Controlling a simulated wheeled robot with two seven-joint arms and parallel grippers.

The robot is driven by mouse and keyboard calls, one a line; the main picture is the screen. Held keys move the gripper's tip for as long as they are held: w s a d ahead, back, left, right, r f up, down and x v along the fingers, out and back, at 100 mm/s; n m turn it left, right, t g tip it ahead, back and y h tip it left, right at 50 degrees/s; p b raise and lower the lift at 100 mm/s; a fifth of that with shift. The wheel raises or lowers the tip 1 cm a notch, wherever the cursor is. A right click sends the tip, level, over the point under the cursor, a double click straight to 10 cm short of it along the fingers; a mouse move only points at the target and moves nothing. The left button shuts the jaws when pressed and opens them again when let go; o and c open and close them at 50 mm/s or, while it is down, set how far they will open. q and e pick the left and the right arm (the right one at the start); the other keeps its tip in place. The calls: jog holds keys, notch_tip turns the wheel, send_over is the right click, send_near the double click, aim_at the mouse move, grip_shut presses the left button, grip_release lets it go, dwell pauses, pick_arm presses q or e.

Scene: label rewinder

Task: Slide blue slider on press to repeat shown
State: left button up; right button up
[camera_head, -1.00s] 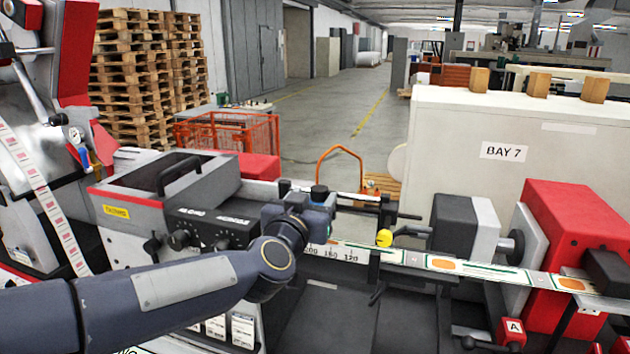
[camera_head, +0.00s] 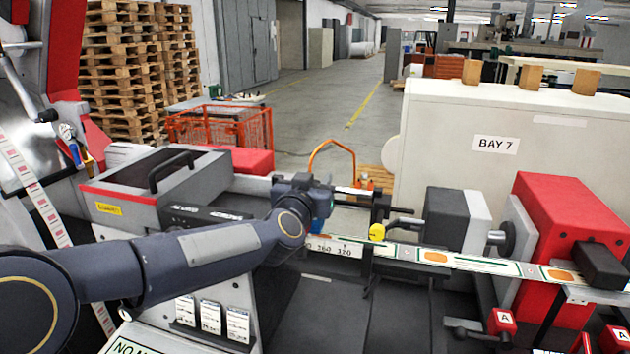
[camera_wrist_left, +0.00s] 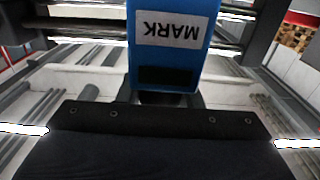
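The blue slider (camera_wrist_left: 172,62) fills the upper middle of the left wrist view. It carries a white label reading MARK, upside down. My left gripper (camera_head: 318,197) is at the press rail, left of the yellow knob (camera_head: 377,232), and hides most of the slider in the head view. In the wrist view the slider is straight ahead of the dark gripper body, close to it. The fingers are not clear, so I cannot tell whether they grip the slider. A number scale (camera_head: 335,248) runs just below the gripper. My right gripper is out of view.
The printed label strip (camera_head: 480,263) runs right to the red unit (camera_head: 560,220). The grey box with a black handle (camera_head: 165,178) stands to the left of the gripper. A cream cabinet marked BAY 7 (camera_head: 450,150) and an orange cart (camera_head: 330,160) are behind the press.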

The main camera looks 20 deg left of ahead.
pick_arm(q)
grip_shut()
jog(key=a+b, duration=0.1)
jog(key=a, duration=0.3)
jog(key=shift+b, duration=0.4)
jog(key=o, duration=0.7)
grip_release()
jog(key=shift+d, duration=0.1)
